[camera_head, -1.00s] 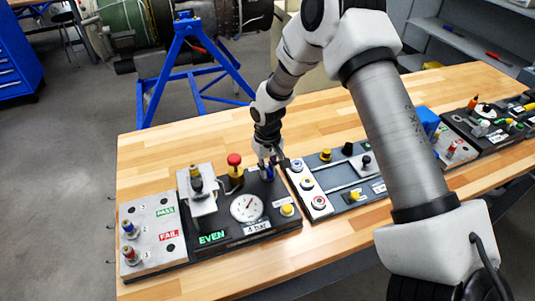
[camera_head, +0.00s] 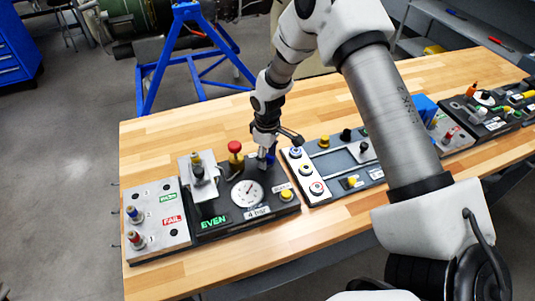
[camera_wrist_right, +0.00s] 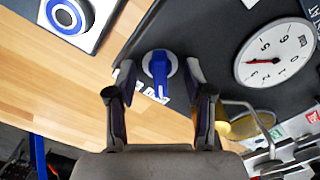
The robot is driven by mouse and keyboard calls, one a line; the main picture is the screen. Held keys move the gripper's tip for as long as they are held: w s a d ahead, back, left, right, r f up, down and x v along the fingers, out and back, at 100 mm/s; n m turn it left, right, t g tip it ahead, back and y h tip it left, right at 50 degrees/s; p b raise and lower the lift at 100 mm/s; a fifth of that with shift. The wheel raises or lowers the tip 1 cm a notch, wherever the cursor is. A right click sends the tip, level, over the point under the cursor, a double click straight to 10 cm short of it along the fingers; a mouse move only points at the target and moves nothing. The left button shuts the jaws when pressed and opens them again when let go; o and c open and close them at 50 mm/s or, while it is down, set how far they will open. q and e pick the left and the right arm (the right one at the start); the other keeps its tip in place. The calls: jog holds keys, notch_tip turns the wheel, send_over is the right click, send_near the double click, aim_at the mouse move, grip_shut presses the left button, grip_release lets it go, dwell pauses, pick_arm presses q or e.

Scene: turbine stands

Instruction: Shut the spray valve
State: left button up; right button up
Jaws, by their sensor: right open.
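The spray valve appears to be the blue lever handle (camera_wrist_right: 159,72) on a pale round base on the dark panel in the right wrist view. A small blue part of it (camera_head: 271,155) shows in the head view, mostly hidden by my gripper. My right gripper (camera_wrist_right: 160,66) is open, with one finger on each side of the blue handle. Whether the fingers touch it I cannot tell. In the head view my right gripper (camera_head: 266,148) is over the back right of the dark panel (camera_head: 225,227). My left gripper is not in view.
On the panel are a round gauge (camera_head: 247,194), a red mushroom button (camera_head: 235,148), a yellow button (camera_head: 286,195) and a spray unit-like block (camera_head: 199,173). A grey PASS/FAIL plate (camera_head: 158,235) is left; a panel with round buttons (camera_head: 317,188) is right. Bare wood lies behind.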

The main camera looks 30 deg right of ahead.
notch_tip(320, 180, up, 5)
jog(key=p, duration=0.4)
jog(key=shift+r, duration=0.1)
